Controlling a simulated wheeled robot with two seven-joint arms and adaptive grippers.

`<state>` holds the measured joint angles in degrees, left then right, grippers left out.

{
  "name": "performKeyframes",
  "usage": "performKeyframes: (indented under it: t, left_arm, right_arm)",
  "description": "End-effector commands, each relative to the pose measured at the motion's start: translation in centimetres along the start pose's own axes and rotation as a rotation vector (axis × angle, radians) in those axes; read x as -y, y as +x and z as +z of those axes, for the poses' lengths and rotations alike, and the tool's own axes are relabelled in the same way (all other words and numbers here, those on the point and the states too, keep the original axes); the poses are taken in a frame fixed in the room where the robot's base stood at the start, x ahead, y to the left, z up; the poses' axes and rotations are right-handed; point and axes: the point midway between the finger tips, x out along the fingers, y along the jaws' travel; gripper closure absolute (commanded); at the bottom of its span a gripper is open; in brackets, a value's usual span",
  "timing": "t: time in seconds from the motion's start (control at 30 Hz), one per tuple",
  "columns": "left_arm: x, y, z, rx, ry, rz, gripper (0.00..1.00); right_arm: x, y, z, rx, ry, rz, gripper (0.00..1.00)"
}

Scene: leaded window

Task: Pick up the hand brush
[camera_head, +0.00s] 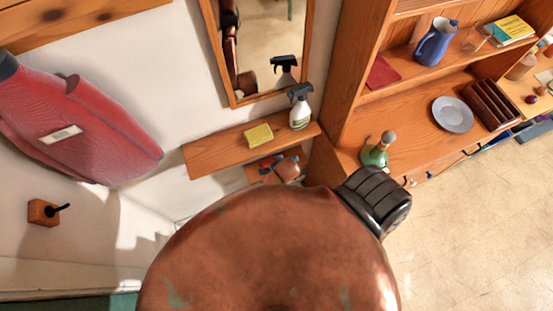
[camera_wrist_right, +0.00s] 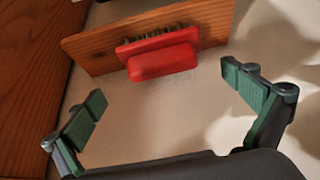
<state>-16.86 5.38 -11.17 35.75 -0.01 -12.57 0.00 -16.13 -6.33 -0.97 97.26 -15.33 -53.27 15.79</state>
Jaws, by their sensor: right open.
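The hand brush (camera_wrist_right: 162,58) has a red back and dark bristles, and it shows near the top middle of the right wrist view. Its bristles face a wooden shelf board (camera_wrist_right: 88,50). My right gripper (camera_wrist_right: 163,87) is open, with its green-padded fingers spread wide. The brush is beyond the fingertips, between their lines, and nothing is held. In the head view a bit of red (camera_head: 267,164) shows at the small lower shelf, beside a brown and grey shape I cannot identify clearly. My left gripper is not in view.
An upper wall shelf (camera_head: 210,155) carries a yellow sponge (camera_head: 258,135) and a spray bottle (camera_head: 300,108), below a mirror (camera_head: 260,60). A wooden cabinet (camera_head: 345,125) stands to the right with a blue jug (camera_head: 436,42). A red garment (camera_head: 85,120) hangs left. Floor at right is clear.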

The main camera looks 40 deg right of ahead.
Motion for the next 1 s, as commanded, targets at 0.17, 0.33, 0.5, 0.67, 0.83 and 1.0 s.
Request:
performKeyframes:
  t: [0.17,0.33,0.5,0.67,0.83,1.0]
  left_arm:
    - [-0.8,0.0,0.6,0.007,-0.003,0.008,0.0]
    - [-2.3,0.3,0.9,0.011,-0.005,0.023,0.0]
    - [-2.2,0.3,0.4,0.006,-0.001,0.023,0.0]
    - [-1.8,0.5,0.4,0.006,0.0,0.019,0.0]
    - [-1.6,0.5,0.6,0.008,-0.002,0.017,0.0]
    - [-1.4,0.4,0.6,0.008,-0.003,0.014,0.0]
  right_arm:
    - [0.4,1.8,-1.2,0.002,0.016,-0.01,0.0]
    - [-0.1,4.0,-1.3,0.008,0.016,-0.012,0.0]
    - [-0.6,6.6,-1.5,0.012,0.016,-0.015,0.0]
    - [-0.7,8.7,-1.5,0.013,0.019,-0.015,0.0]
    - [-0.7,9.1,-1.4,0.011,0.017,-0.014,0.0]
    - [-0.4,8.6,-1.2,0.007,0.015,-0.011,0.01]
